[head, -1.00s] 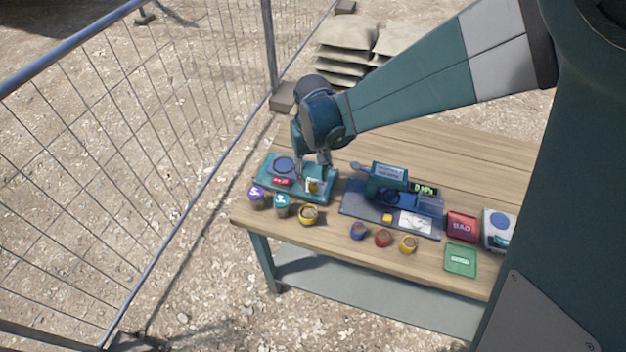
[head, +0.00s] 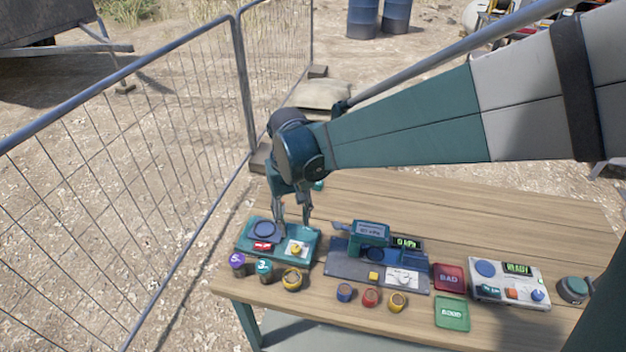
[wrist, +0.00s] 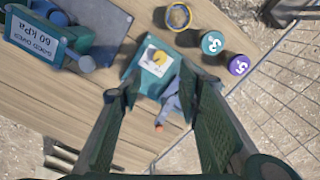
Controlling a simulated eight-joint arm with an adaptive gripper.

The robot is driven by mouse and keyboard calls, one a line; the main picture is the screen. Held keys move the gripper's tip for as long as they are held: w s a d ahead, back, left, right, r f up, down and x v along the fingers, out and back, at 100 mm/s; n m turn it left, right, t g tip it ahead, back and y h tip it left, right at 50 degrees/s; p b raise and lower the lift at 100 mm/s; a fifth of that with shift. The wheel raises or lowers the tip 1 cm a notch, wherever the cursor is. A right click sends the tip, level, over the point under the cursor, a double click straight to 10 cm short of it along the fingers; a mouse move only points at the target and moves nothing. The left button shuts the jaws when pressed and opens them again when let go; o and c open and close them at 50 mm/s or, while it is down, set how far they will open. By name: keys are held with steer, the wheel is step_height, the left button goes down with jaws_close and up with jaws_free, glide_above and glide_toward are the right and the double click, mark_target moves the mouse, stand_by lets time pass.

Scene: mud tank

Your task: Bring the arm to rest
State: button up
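My arm reaches in from the right in the head view. My gripper (head: 292,225) points down over the teal device (head: 310,243) at the left end of the table. Its two fingers are spread apart, and they also show apart in the wrist view (wrist: 160,85). I see nothing pinched between them. The device carries a dark round plate (head: 265,229), a red display (head: 262,246) and a white panel with a yellow part (head: 297,249). Whether a fingertip touches the device cannot be told. In the wrist view a bluish part (wrist: 171,104) lies below, between the fingers.
A blue-grey press unit (head: 369,235) stands right of the device. Several small pots, such as a purple-lidded one (head: 237,260), line the front. Red (head: 450,277) and green (head: 452,312) trays and a control box (head: 510,283) are right. Wire fencing (head: 120,160) stands left. The back tabletop is clear.

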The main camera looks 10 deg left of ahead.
stand_by(0.3)
steer(key=s+d+r+m+t, duration=0.15)
steer(key=d+r, duration=0.25)
steer(key=d, duration=0.7)
steer(key=s+d+r+m+t+y, duration=0.15)
steer(key=d+r, duration=0.25)
steer(key=d, duration=0.6)
steer(key=s+d+r+m+t+h, duration=0.1)
steer(key=s+d+r+t, duration=0.2)
steer(key=d, duration=0.8)
steer(key=s+d+m+t, duration=0.1)
steer(key=s+d+m, duration=0.1)
steer(key=s+d, duration=0.4)
steer(key=shift+s+d+b, duration=0.3)
steer(key=shift+s+d, duration=0.05)
steer(key=shift+d, duration=1.65)
steer(key=shift+f, duration=0.1)
step_height(320, 180, down, 16)
steer(key=b, duration=1.6)
